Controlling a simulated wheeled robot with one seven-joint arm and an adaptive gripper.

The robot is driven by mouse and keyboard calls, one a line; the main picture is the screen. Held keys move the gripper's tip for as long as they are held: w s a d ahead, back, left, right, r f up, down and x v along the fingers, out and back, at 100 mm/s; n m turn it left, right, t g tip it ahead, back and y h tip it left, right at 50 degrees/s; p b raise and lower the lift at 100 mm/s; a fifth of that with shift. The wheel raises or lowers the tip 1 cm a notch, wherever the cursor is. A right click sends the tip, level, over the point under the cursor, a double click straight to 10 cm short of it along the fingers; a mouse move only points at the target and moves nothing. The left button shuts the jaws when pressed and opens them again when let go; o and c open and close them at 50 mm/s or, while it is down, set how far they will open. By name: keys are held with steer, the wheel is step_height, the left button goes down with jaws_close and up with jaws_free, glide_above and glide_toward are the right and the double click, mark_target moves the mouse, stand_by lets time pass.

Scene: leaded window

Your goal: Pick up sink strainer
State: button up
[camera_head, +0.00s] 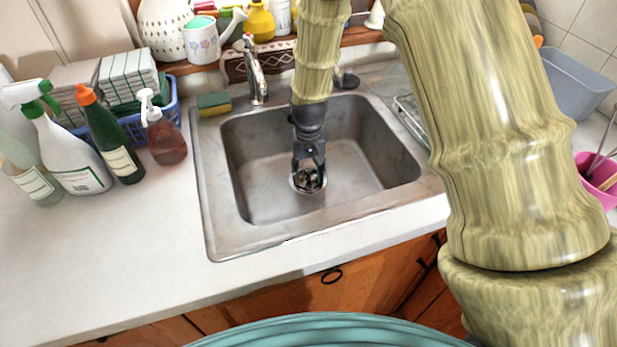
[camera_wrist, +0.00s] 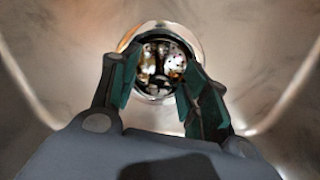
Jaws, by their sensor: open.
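In the head view, the sink strainer (camera_head: 309,188) sits at the drain in the floor of the steel sink (camera_head: 262,190). It is a small round metal piece with dark and light bits inside. My gripper (camera_head: 309,171) points down into the sink, just over the strainer, and partly hides it. In the wrist view, the strainer (camera_wrist: 157,82) shows between and beyond the two fingers of my gripper (camera_wrist: 159,72). The fingers are spread apart with nothing held between them. Whether they touch the strainer's rim cannot be told.
The sink walls surround my gripper. A faucet (camera_head: 255,72) and a sponge (camera_head: 214,104) stand behind the sink. Several bottles, including a brown pump bottle (camera_head: 163,138), stand to the left. A wire rack (camera_head: 411,117) is at the right edge. The front-left counter (camera_head: 110,250) is clear.

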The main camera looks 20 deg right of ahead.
steer(key=shift+f, duration=0.25)
jaws_close()
